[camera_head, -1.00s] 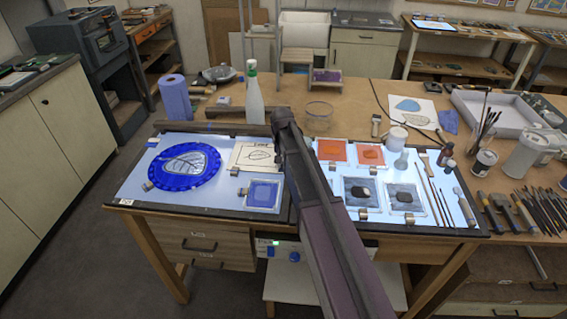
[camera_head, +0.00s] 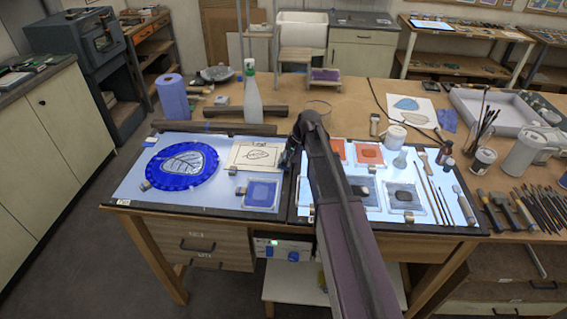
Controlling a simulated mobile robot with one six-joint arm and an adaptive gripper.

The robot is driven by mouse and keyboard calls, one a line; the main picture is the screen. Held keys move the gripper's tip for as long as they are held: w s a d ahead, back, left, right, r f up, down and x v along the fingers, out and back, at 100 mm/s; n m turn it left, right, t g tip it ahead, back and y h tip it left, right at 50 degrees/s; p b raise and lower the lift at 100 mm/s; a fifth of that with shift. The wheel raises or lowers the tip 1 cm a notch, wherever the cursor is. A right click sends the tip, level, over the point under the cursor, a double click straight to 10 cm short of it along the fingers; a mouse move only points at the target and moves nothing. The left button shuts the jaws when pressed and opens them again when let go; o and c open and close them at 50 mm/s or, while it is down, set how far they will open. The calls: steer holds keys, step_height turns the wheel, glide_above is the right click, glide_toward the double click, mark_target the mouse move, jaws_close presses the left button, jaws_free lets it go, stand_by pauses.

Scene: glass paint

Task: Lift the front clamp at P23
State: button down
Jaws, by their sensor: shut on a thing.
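My gripper (camera_head: 287,161) is at the end of my dark arm, over the gap between the two lit panels, just right of the leaf drawing (camera_head: 255,156). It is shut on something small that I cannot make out. Small metal clamps sit at the edges of the glass pieces, one by the round blue glass (camera_head: 157,180), one by the square blue glass (camera_head: 262,194) and one at the front of the dark leaf tile (camera_head: 403,199). I cannot read which place is P23. My arm hides part of the right panel.
A bottle (camera_head: 252,100) and a blue roll (camera_head: 173,96) stand behind the left panel (camera_head: 190,201). Orange glass (camera_head: 369,153) lies on the right panel. Brushes and tools crowd the right side. The bench between the bottle and the back edge is mostly clear.

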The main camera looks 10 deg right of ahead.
mark_target(294, 170)
steer(key=y+b, duration=0.1)
steer(key=d+t+y+b, duration=0.1)
steer(key=y+b, duration=0.3)
steer(key=shift+s+d+f+t, duration=0.25)
steer(key=shift+s+f+t, duration=0.05)
steer(key=y+b, duration=0.1)
steer(key=b, duration=0.1)
steer(key=d+t+y+b, duration=0.1)
steer(key=y+b, duration=0.1)
steer(key=b, duration=0.1)
steer(key=shift+s+f+y+b, duration=0.15)
steer(key=shift+y+b, duration=0.15)
steer(key=shift+b, duration=0.05)
steer(key=shift+d+y+b, duration=0.1)
steer(key=shift+y+b, duration=0.4)
steer(key=shift+b, duration=0.2)
steer(key=shift+r, duration=0.2)
steer(key=c, duration=0.5)
jaws_free()
steer(key=shift+t, duration=0.3)
steer(key=shift+r+p, duration=0.2)
steer(key=shift+p, duration=0.3)
